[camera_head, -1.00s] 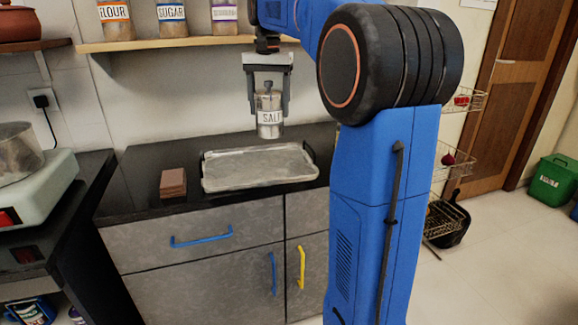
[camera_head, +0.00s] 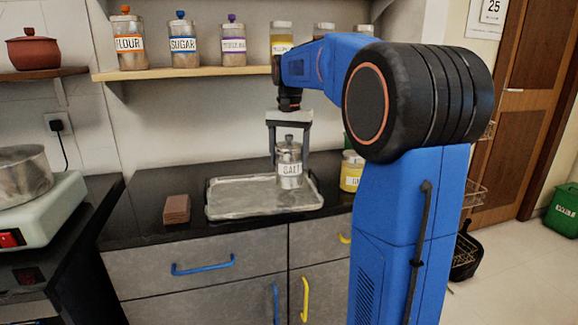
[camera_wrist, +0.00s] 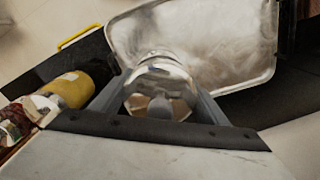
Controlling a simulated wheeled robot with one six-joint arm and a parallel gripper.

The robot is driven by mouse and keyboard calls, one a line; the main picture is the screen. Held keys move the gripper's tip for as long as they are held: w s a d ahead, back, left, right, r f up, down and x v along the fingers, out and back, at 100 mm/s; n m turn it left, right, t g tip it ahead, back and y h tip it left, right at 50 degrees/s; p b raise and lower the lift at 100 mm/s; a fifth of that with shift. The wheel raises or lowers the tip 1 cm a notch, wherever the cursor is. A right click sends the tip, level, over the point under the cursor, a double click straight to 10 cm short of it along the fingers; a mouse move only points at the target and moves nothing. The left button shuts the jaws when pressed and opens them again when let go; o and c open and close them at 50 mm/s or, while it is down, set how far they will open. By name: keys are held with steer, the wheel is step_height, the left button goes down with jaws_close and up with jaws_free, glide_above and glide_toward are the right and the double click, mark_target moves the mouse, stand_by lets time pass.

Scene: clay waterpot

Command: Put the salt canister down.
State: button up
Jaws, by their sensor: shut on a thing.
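The salt canister (camera_head: 289,170) is a clear jar with a metallic lid and a white SALT label. My gripper (camera_head: 289,155) is shut on it, one finger on each side, and the canister is upright. In the head view it overlaps the right part of the silver tray (camera_head: 235,208); I cannot tell whether its base touches the tray. In the wrist view the canister's lid (camera_wrist: 160,90) shows between the fingers, beside the tray (camera_wrist: 215,45).
A yellow jar (camera_head: 350,178) stands on the black counter just right of the tray. A brown block (camera_head: 177,209) lies to the left. A shelf (camera_head: 190,70) with labelled jars runs above. The tray's left and middle are bare.

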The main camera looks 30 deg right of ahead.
steer(key=shift+f, duration=1.3)
steer(key=shift+f, duration=0.1)
steer(key=o, duration=1.8)
steer(key=shift+c, duration=0.2)
step_height(320, 180, up, 12)
steer(key=shift+r, duration=0.1)
steer(key=s+a+f+n+t, duration=0.1)
steer(key=s+a+f+n, duration=0.2)
steer(key=s+a+f, duration=0.2)
steer(key=s+a+f+n+t, duration=0.2)
steer(key=s+a+f, duration=0.3)
steer(key=s+f, duration=0.7)
steer(key=s+a+f+n+t, duration=0.1)
steer(key=s+a+f+n, duration=0.3)
steer(key=s, duration=0.9)
step_height(320, 180, down, 5)
steer(key=shift+s+a+r+t, duration=0.15)
steer(key=shift+a+t, duration=0.25)
steer(key=shift+a, duration=0.6)
